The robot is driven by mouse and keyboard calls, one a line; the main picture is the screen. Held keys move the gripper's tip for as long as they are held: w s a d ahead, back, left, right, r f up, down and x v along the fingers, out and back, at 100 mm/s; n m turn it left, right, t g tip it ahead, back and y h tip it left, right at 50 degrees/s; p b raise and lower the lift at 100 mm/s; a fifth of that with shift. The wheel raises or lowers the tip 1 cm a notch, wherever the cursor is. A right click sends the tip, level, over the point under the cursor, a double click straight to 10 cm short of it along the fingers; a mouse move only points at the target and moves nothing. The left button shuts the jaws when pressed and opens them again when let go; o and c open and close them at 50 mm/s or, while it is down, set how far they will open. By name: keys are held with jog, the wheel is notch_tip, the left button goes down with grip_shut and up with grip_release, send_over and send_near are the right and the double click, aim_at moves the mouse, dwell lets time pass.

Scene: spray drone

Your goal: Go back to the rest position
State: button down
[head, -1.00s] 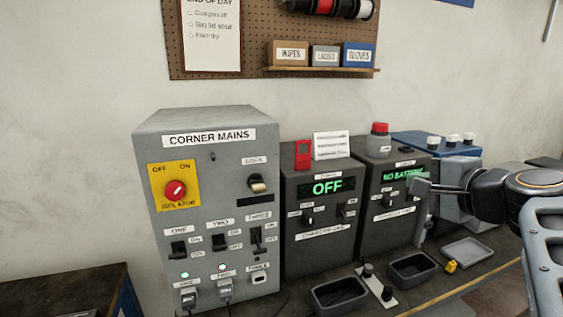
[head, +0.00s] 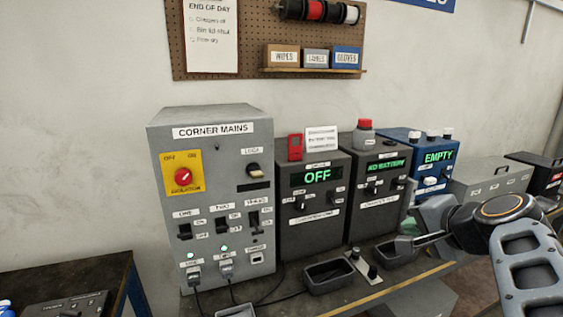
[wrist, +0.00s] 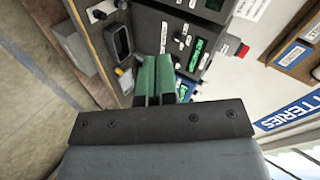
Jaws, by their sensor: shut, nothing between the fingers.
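My gripper (wrist: 154,80) is shut with nothing between its green-padded fingers in the wrist view. In the head view my arm reaches in from the right edge, and the gripper end (head: 405,243) is in front of the charger boxes, partly hidden by its own wrist. It looks apart from the panels. The grey corner mains box (head: 230,160) stands at centre left with a red isolator knob (head: 183,176). To its right, one dark charger (head: 312,235) reads OFF and another (head: 376,218) reads NO BATTERY.
A blue box (head: 405,145) reading EMPTY and a grey case (head: 490,185) stand farther right. Black trays (head: 330,287) lie on the bench front. A pegboard (head: 255,40) with labelled boxes hangs above. A lower table (head: 60,275) is at left. Open floor shows at lower right.

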jog(key=s+a+f+n+g+h+p, duration=0.1)
jog(key=s+a+f+n+g, duration=0.1)
jog(key=s+a+f+n, duration=0.1)
jog(key=s+a+f+n+g+h+p, duration=0.1)
jog(key=s+a+f+n+g, duration=0.2)
jog(key=f+n, duration=0.2)
jog(key=s+a+f+n+g+h+p, duration=0.1)
jog(key=s+a+f+n+g, duration=0.1)
jog(key=f, duration=0.7)
jog(key=shift+s+a+n, duration=0.75)
jog(key=shift+a+n, duration=0.1)
jog(key=shift+n, duration=0.15)
jog(key=shift+d, duration=0.15)
